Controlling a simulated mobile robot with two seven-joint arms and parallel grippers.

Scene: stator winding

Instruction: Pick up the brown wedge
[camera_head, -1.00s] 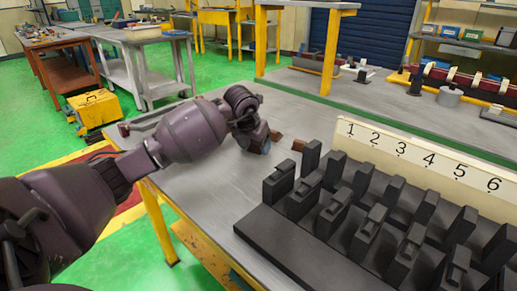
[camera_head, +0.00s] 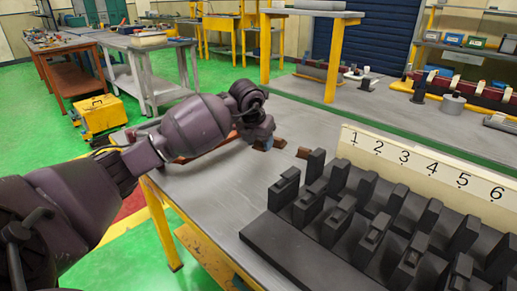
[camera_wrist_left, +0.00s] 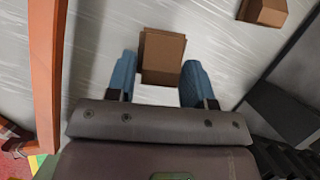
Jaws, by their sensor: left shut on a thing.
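The brown wedge (camera_wrist_left: 162,52) is a small box-like block between the two blue fingertips of my left gripper (camera_wrist_left: 158,80) in the left wrist view. The gripper is shut on it, low over the grey tabletop. In the head view, the wedge (camera_head: 279,143) shows partly beside my left gripper (camera_head: 262,139), whose wrist hides some of it. A second brown block (camera_head: 303,152) lies on the table just to the right, and it also shows at the top of the left wrist view (camera_wrist_left: 265,10). My right gripper is not in view.
A black rack (camera_head: 290,245) with several upright slots fills the front right of the table. A numbered cream board (camera_head: 420,165) stands behind it. An orange-red bar (camera_wrist_left: 45,70) lies left of the gripper. Bare tabletop (camera_head: 210,195) is left of the rack.

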